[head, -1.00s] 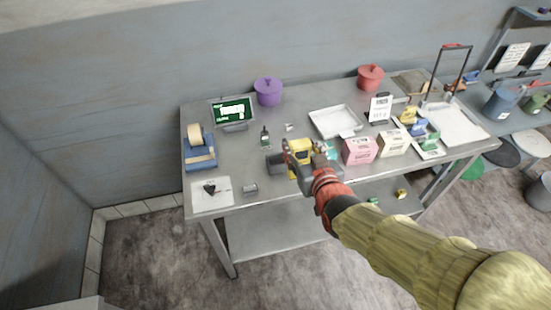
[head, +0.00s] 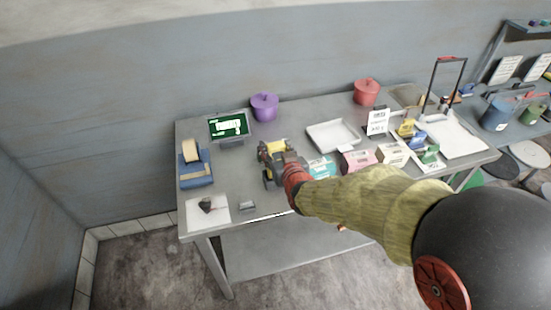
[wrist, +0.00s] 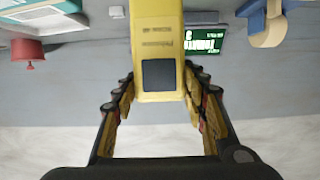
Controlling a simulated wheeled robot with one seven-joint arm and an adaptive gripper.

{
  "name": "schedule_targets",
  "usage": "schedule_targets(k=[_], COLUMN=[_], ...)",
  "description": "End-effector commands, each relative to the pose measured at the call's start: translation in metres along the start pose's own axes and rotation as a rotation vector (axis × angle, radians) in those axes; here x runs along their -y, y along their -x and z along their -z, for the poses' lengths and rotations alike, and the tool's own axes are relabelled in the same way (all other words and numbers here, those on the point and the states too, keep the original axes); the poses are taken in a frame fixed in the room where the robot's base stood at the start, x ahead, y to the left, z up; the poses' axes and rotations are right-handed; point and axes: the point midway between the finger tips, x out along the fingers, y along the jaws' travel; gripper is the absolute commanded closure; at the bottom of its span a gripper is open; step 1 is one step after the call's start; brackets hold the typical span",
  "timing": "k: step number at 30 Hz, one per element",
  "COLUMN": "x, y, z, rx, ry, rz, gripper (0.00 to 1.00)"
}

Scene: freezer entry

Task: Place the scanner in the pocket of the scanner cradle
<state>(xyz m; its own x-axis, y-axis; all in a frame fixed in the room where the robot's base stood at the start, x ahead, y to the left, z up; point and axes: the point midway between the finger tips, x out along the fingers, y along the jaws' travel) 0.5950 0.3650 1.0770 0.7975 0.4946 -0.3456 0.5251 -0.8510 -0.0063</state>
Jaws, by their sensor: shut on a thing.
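The yellow scanner (wrist: 158,50), with a dark square panel, is held between the fingers of my gripper (wrist: 160,105). In the head view, my gripper (head: 278,160) is over the left-middle of the steel table, with the yellow scanner (head: 273,148) in it. A dark grey piece, likely the scanner cradle (head: 268,179), shows just below and beside the gripper. Most of it is hidden, and I cannot see its pocket or tell whether the scanner touches it.
A green-lit screen (head: 228,126) and a blue tape dispenser (head: 195,168) stand left. A purple pot (head: 264,107) is behind. A teal box (head: 322,168), pink box (head: 357,160) and white tray (head: 333,134) stand right. A white sheet (head: 208,213) lies front left.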

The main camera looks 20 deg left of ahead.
Motion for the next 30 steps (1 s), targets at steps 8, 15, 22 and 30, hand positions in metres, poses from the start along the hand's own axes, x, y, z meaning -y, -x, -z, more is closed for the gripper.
schedule_targets(k=[8,15,22,30], x=[0.0,0.0,0.0,0.0], y=[-0.012,-0.02,-0.019,-0.02], z=[-0.009,-0.033,-0.032,-0.035], rx=[0.0,-0.003,-0.003,-0.001], ry=[0.0,0.0,0.0,0.0], rz=[0.0,0.0,0.0,0.0], gripper=[1.0,1.0,1.0,0.49])
